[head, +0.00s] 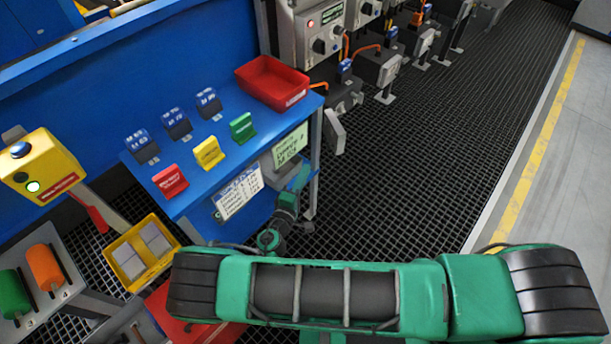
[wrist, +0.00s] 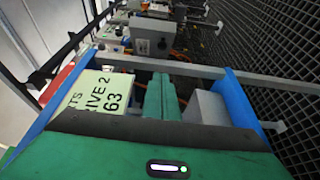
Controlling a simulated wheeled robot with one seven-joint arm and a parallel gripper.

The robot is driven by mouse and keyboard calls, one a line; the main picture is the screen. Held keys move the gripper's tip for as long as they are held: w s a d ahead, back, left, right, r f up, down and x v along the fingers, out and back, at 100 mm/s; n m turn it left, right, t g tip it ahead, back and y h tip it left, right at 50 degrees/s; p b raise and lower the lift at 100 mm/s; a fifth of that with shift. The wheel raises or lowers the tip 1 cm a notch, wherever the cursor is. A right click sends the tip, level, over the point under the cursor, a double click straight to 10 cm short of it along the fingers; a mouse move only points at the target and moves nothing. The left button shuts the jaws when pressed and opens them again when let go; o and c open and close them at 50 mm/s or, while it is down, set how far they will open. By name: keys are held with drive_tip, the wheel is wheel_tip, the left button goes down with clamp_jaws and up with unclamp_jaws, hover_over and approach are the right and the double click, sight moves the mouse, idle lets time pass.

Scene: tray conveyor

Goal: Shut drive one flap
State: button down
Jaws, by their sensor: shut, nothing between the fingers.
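Several drive units stand in a row on the dark grating floor in the head view. The nearest drive unit (head: 340,97) is dark, with a blue-topped part, and a pale grey flap (head: 334,131) hangs out at its front, tilted. I cannot read which unit is drive one. My gripper (head: 302,174) is beside the right end of the blue bench, short of that flap and apart from it. In the wrist view the green fingers (wrist: 161,97) are together with nothing between them. A grey control box (wrist: 151,40) stands beyond them.
The blue bench (head: 215,122) carries a red bin (head: 272,82), coloured blocks and labelled blue-and-black blocks. A pale green card (head: 290,147) hangs on its front, close to my gripper; the card (wrist: 95,92) reads "DRIVE 2". The grating (head: 430,150) to the right is clear.

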drive_tip(key=w+d, duration=0.5)
drive_tip(key=w, duration=0.3)
drive_tip(key=shift+d, duration=0.2)
